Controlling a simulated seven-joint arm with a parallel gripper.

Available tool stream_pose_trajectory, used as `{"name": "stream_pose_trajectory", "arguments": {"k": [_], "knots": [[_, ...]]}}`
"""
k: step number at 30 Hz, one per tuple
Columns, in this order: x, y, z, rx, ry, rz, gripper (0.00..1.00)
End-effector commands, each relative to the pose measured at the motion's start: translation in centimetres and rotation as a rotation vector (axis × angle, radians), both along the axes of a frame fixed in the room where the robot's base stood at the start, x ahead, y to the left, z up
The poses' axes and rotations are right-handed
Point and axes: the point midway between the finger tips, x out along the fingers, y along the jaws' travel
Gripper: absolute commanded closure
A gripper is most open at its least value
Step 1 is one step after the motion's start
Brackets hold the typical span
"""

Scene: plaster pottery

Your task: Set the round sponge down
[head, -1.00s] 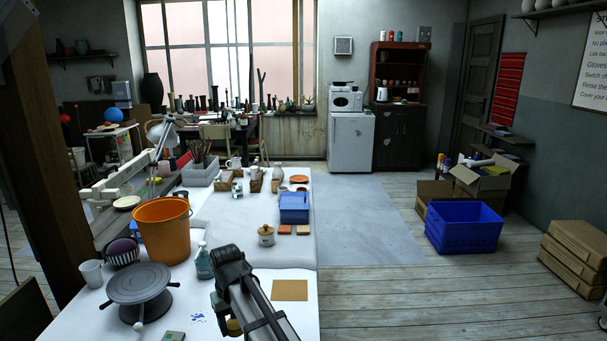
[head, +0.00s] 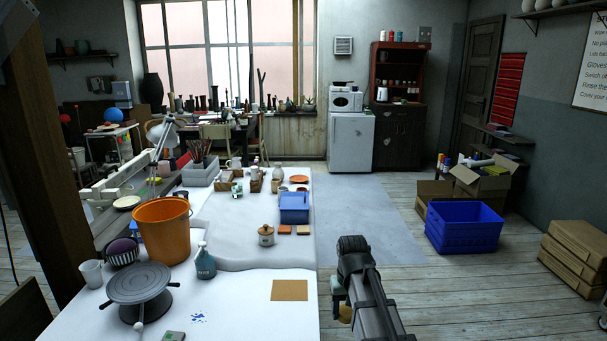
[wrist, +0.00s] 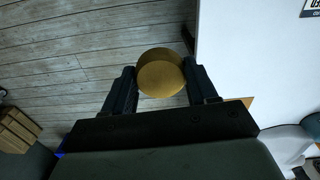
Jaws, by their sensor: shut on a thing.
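The round sponge (wrist: 161,74) is a yellow-brown disc held between the two fingers of my gripper (wrist: 160,82) in the wrist view. The gripper is shut on it. In the head view my gripper (head: 341,300) is off the right edge of the white table (head: 240,318), above the wooden floor. A bit of the sponge (head: 345,313) shows beside the gripper there, mostly hidden by it. In the wrist view the table's edge (wrist: 215,45) is just to the right of the sponge.
A flat tan square (head: 289,290) lies near the table's right edge. A grey turntable (head: 140,283), a blue spray bottle (head: 205,263) and an orange bucket (head: 162,230) stand to its left. A lidded jar (head: 266,236) is behind. The table is bare around the square.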

Motion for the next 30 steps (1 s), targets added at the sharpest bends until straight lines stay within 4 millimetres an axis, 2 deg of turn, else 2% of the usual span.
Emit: {"name": "stream_pose_trajectory", "arguments": {"k": [1,6,12,16,24,30], "knots": [[0.1,-1.2,0.0,0.0,-0.001,-0.02,0.71],[0.2,-3.9,0.1,0.0,-0.001,-0.064,0.71],[1.2,-5.1,0.1,0.0,-0.001,-0.083,0.71],[-1.1,-5.1,-1.6,0.0,0.001,-0.084,0.71],[-5.6,-5.1,-6.4,0.0,0.001,-0.083,0.71],[-6.7,-5.1,-8.2,0.0,0.0,-0.083,0.71]]}}
